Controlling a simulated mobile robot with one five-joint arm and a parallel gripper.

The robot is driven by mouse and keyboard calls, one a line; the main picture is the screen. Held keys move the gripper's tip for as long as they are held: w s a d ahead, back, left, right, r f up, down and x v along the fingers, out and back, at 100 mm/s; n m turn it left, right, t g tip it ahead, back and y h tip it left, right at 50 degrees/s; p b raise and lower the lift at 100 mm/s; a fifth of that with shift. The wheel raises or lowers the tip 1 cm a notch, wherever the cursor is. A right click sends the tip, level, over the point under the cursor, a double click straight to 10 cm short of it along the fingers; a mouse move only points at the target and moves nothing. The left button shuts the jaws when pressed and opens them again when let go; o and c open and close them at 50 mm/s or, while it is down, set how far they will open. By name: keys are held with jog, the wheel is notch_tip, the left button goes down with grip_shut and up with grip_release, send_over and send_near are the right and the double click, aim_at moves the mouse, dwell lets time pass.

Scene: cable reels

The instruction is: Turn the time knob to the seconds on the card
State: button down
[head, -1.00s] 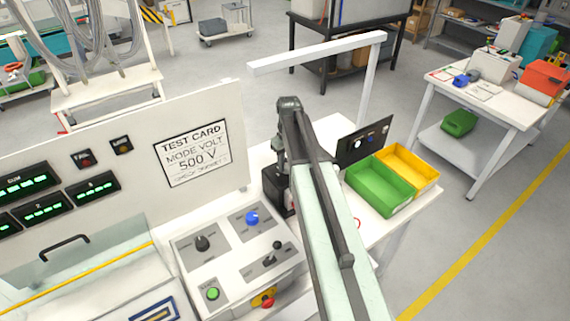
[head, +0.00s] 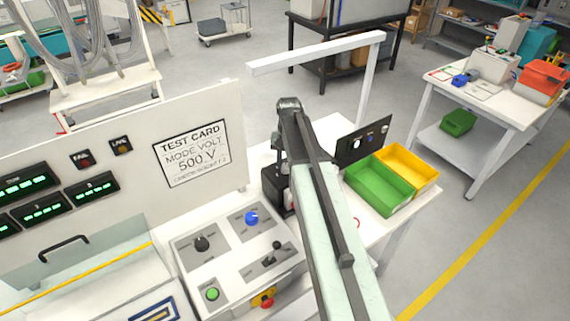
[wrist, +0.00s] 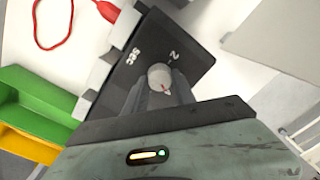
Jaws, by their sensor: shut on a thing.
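In the wrist view, a round pale grey knob (wrist: 159,73) with a small red mark sits on a dark plate (wrist: 190,58) printed "sec" and "2". My gripper (wrist: 161,84) is shut on this knob, one finger on each side. The red mark is on the knob's near side, away from the "2"; other scale marks are hidden by the fingers. In the head view, the test card (head: 191,153) reads "MODE VOLT" and "500 V"; its small bottom line is too blurred to read surely. The black unit (head: 274,188) below my wrist is partly hidden by my arm.
The control panel (head: 222,275) carries a black knob (head: 201,244), a blue knob (head: 251,218), a lever and a green button. A green bin (head: 380,186) and a yellow bin (head: 408,168) stand right of my arm. A red cable (wrist: 70,35) lies nearby.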

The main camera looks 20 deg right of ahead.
aim_at(287, 165)
dwell(0.4)
jog(key=c, duration=1)
grip_release()
jog(key=shift+c, duration=0.2)
notch_tip(287, 165, up, 8)
jog(key=p, duration=0.8)
jog(key=shift+s+d, duration=0.1)
jog(key=shift+d, duration=0.05)
jog(key=shift+f, duration=0.1)
jog(key=shift+f, duration=0.1)
